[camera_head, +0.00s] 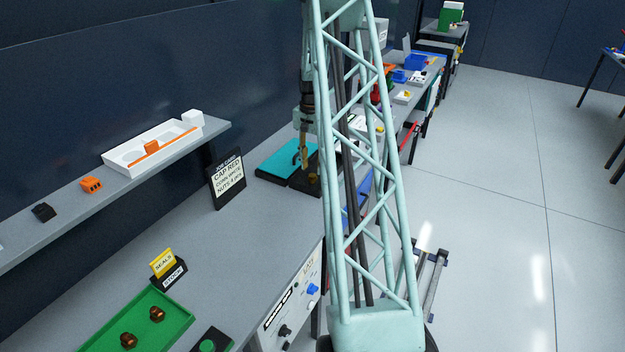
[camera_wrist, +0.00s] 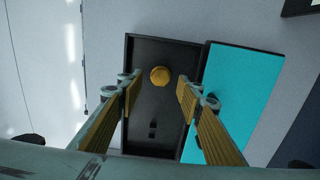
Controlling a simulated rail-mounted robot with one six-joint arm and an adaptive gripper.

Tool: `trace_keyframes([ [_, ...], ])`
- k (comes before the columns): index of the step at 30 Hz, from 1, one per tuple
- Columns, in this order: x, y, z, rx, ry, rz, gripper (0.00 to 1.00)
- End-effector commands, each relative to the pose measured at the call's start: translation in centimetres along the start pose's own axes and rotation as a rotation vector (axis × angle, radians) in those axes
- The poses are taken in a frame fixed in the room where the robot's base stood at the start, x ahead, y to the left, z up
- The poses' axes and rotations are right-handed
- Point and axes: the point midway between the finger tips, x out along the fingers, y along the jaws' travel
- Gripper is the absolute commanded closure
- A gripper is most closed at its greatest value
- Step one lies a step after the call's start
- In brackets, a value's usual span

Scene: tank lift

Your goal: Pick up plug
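A brass-yellow hexagonal plug (camera_wrist: 160,75) sits in a black tray (camera_wrist: 142,50) in the wrist view. My gripper (camera_wrist: 159,86) is open, with one yellow-padded finger to each side of the plug in the picture. The fingers do not appear to touch it, and nothing is between them but the plug seen beyond. In the head view my gripper (camera_head: 304,160) points down over the black tray (camera_head: 304,183), and the plug (camera_head: 314,179) shows small beside my column. How far the fingertips are above the plug is hard to tell.
A turquoise mat (camera_wrist: 234,90) lies directly beside the black tray. A job card sign (camera_head: 227,180) stands on the grey bench. A shelf bears a white tray (camera_head: 120,160). A green tray (camera_head: 172,302) with brown parts is at the front. The bench middle is clear.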

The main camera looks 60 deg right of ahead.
Motion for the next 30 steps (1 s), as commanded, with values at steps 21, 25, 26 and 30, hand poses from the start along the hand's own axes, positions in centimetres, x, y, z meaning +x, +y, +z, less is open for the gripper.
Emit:
trace_keyframes([
  [21, 1.6, 0.0, -0.1, 0.0, 0.0, 0.0, 0.67],
  [25, 2.9, -0.1, -0.1, 0.0, -0.001, 0.001, 0.67],
  [26, 3.1, -0.1, -0.1, 0.0, -0.001, 0.001, 0.67],
  [30, 4.5, -0.1, -0.2, 0.0, 0.0, 0.0, 0.67],
])
